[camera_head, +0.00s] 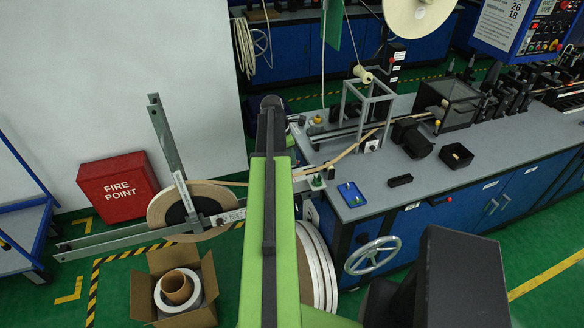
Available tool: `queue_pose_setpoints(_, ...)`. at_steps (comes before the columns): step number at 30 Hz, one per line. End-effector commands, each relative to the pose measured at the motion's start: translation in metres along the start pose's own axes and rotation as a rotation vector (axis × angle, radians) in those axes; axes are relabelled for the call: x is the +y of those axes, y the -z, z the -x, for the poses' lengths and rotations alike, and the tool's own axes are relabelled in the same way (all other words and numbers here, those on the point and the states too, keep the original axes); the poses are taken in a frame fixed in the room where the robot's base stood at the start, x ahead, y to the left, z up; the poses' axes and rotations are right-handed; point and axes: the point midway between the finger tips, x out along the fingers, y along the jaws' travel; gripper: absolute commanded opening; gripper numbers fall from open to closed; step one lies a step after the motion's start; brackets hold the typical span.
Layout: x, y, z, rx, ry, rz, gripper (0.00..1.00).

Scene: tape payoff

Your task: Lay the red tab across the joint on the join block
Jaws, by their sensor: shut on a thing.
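I see no red tab. A tan tape (345,153) runs from a large reel (172,206) on the left, passes behind my arm, and comes out on the right, rising toward a grey frame. A light grey block-like piece (311,181) sits by the tape just right of my arm; I cannot tell if it is the join block. No joint can be made out.
A cardboard box (174,292) and a red fire-point box (118,187) stand left.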

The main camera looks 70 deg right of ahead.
Motion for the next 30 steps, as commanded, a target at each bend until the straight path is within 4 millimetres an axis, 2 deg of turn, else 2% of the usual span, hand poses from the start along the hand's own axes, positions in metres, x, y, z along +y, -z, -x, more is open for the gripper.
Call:
queue_pose_setpoints(2,0.000,0.001,-0.004,0.000,0.000,0.000,0.00)
queue_pose_setpoints(9,0.000,0.011,-0.042,0.000,0.000,0.000,0.00)
queue_pose_setpoints(17,0.000,0.010,-0.038,0.000,0.000,0.001,0.00)
queue_pose_setpoints(30,0.000,0.014,-0.050,0.000,0.000,0.002,0.00)
